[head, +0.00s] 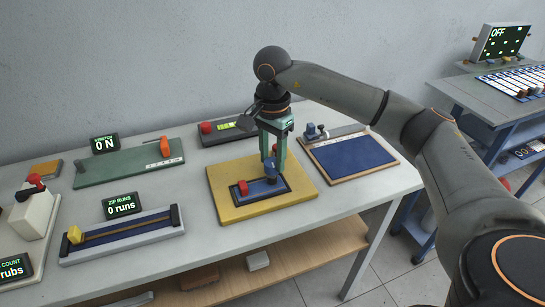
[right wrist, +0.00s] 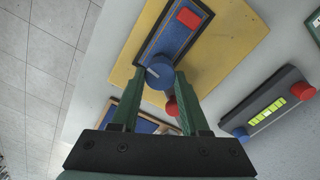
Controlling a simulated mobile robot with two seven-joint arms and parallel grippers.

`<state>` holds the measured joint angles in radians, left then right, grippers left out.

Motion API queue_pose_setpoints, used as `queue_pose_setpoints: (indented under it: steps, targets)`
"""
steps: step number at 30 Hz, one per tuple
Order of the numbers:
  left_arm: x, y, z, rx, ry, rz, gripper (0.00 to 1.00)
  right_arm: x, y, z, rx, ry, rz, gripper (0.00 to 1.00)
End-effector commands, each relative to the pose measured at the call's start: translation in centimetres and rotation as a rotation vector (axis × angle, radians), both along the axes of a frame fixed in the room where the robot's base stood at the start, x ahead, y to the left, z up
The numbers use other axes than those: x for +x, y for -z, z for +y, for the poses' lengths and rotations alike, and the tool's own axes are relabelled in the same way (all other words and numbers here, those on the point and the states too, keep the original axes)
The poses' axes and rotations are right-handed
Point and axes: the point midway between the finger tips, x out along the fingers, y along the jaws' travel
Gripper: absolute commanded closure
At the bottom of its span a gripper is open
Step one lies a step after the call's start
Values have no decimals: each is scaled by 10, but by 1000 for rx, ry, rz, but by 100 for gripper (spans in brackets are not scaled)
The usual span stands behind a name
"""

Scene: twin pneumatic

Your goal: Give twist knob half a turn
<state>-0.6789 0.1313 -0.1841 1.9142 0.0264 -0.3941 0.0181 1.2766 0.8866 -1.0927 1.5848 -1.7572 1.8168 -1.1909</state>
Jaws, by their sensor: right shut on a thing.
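The blue twist knob (head: 270,172) stands on a dark blue panel (head: 257,190) with a black rim, mounted on a yellow board (head: 232,210). My right gripper (head: 272,164) reaches down from above and is shut on the knob. In the right wrist view, the blue knob (right wrist: 160,71) sits between the green fingertips (right wrist: 161,74). A pale mark on its top points toward the upper left of that view. A red block (right wrist: 188,17) is on the same panel, and it also shows in the head view (head: 243,188). My left gripper is out of view.
Right of the yellow board lies a blue mat panel (head: 352,155) in a wooden frame. Behind is a dark device (head: 222,133) with a red knob and green display. A slider rail (head: 122,236) and a green board (head: 115,166) stand at left. Some bare tabletop shows between them.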

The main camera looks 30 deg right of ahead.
Motion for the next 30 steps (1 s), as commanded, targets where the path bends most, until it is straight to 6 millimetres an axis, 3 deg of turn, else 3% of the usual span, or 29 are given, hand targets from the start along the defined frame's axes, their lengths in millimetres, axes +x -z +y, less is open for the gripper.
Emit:
queue_pose_setpoints:
  steps: [11, 26, 27, 30]
  targets:
    - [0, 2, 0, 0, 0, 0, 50, 1, -2, 0, 1, -135, -4, 100]
    - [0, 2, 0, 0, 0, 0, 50, 1, -2, 0, 0, -149, -4, 100]
    - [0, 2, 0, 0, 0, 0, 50, 1, -2, 0, 0, -149, -4, 51]
    - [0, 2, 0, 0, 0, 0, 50, 1, -1, 0, 0, -149, -3, 39]
